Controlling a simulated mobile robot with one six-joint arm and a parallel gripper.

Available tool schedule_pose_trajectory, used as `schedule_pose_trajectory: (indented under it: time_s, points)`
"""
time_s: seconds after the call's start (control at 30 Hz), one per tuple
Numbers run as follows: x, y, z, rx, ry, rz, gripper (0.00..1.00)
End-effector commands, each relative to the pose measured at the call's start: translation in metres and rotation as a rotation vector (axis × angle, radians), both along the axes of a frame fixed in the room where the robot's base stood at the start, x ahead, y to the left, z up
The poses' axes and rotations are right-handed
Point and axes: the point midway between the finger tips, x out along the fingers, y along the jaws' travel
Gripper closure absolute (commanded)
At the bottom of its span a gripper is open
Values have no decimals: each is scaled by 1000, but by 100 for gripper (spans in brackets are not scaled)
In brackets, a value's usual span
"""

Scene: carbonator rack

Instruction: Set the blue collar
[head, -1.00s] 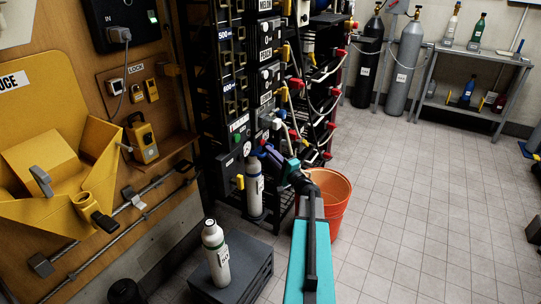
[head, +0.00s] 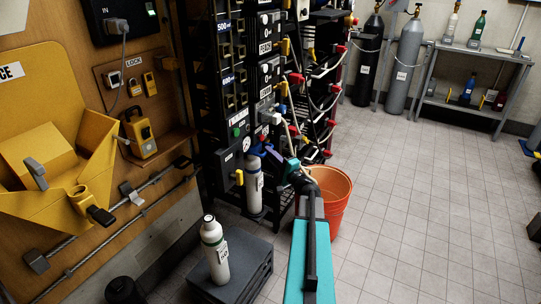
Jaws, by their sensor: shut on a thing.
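My arm reaches from the bottom of the head view to the rack. My gripper (head: 279,160) is at the lower front of the rack, beside the top of a standing grey cylinder (head: 254,188). A small blue-purple part (head: 260,150), which looks like the blue collar, sits at the gripper's tip, close above the cylinder's shoulder. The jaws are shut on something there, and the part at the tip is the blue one. The fingers and the collar are small and partly covered by my wrist, so whether the collar touches a fitting cannot be told.
The black rack (head: 228,110) has gauges, hoses and coloured valves around my gripper. An orange bucket (head: 336,196) stands right behind my arm. A grey-white bottle (head: 214,252) stands on a dark low platform (head: 255,266) at front left.

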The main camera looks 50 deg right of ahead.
Motion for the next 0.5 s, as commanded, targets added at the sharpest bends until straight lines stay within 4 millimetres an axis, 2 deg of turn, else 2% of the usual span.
schedule_pose_trajectory:
  time_s: [0.03,0.5]
  points:
    - [0,0,-8,0,1,0,100]
    - [0,1,-37,0,0,1,100]
